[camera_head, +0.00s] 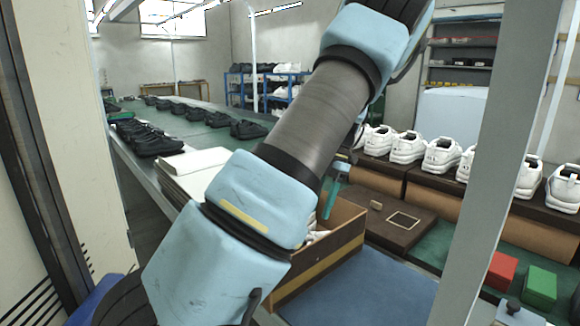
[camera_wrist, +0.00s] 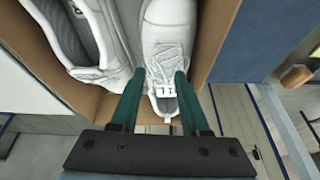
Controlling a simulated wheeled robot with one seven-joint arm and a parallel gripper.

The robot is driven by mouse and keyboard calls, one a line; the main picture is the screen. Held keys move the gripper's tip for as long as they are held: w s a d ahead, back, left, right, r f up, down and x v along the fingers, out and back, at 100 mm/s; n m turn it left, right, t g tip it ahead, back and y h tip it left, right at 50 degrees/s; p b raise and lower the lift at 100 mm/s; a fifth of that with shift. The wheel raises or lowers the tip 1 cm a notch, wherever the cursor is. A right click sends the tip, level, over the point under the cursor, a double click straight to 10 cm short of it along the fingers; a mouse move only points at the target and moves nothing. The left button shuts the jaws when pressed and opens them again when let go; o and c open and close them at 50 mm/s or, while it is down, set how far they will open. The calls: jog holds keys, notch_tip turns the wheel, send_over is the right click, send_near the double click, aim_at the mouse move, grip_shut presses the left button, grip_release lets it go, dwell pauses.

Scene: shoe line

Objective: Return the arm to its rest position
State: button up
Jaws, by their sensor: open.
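My gripper (camera_wrist: 157,92) is in the wrist view, with its two green fingers spread apart. The toe or heel end of a white shoe (camera_wrist: 168,45) lies between and just beyond the fingertips; I cannot tell whether they touch it. A second white shoe (camera_wrist: 75,40) lies beside it on the left. Both are inside an open cardboard box (camera_wrist: 208,40). In the head view my blue and grey arm reaches across the middle and hides most of the gripper and part of the box (camera_head: 335,250).
White shoes (camera_head: 408,147) stand in a row on the right. A stack of white lids or sheets (camera_head: 195,165) lies left of the box. Black shoes (camera_head: 150,140) line a long green table. A red block (camera_head: 501,271) and a green block (camera_head: 540,287) sit at lower right. A pale post (camera_head: 490,180) stands close by.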

jog(key=shift+s+a+m, duration=0.25)
jog(key=shift+a+m, duration=0.25)
jog(key=shift+a, duration=0.05)
jog(key=s+a+m+t+h, duration=0.1)
jog(key=s+a+m, duration=0.3)
jog(key=m, duration=0.4)
jog(key=s+a+r+m+t+h, duration=0.1)
jog(key=s+a+m+t, duration=0.1)
jog(key=s+a+m, duration=0.3)
jog(key=s+a+m+t+h, duration=0.1)
jog(key=s+a+m, duration=0.3)
jog(key=m, duration=0.7)
jog(key=shift+s+a+r+p, duration=0.1)
jog(key=shift+s+r+p, duration=0.1)
jog(key=shift+s, duration=0.3)
jog(key=shift+s+a+r+p, duration=0.1)
jog(key=shift+s+p, duration=0.05)
jog(key=shift+s, duration=0.3)
jog(key=shift+s+a+m+t, duration=0.1)
jog(key=shift+s+m+t, duration=0.2)
jog(key=shift+m, duration=0.5)
